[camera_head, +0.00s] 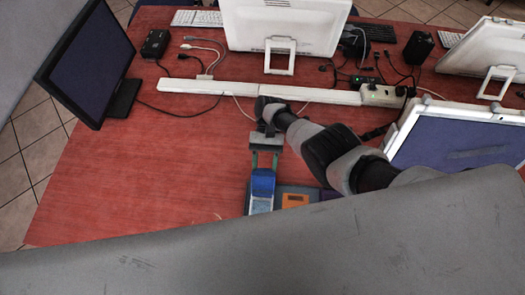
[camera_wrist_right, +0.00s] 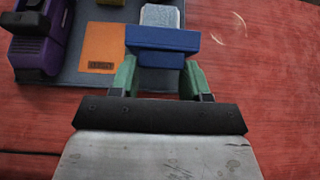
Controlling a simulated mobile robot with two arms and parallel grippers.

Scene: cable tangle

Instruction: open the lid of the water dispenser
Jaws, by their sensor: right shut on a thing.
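I cannot make out a water dispenser or its lid as such. My right gripper (camera_head: 264,166) has green fingers and is shut on a blue block-like part (camera_head: 262,183) over the red desk. In the right wrist view the fingers (camera_wrist_right: 160,68) stand on either side of this blue part (camera_wrist_right: 163,38). A light grey patterned face (camera_wrist_right: 160,15) lies just beyond it. Whether the blue part is a lid, I cannot tell. My left gripper is not in view.
A grey mat (camera_wrist_right: 112,42) holds an orange piece (camera_wrist_right: 101,45) and a purple object (camera_wrist_right: 38,50) beside the blue part. A grey panel (camera_head: 200,265) hides the desk's near side. A white power strip (camera_head: 215,88) and monitors (camera_head: 285,25) stand behind. The desk's left (camera_head: 130,170) is clear.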

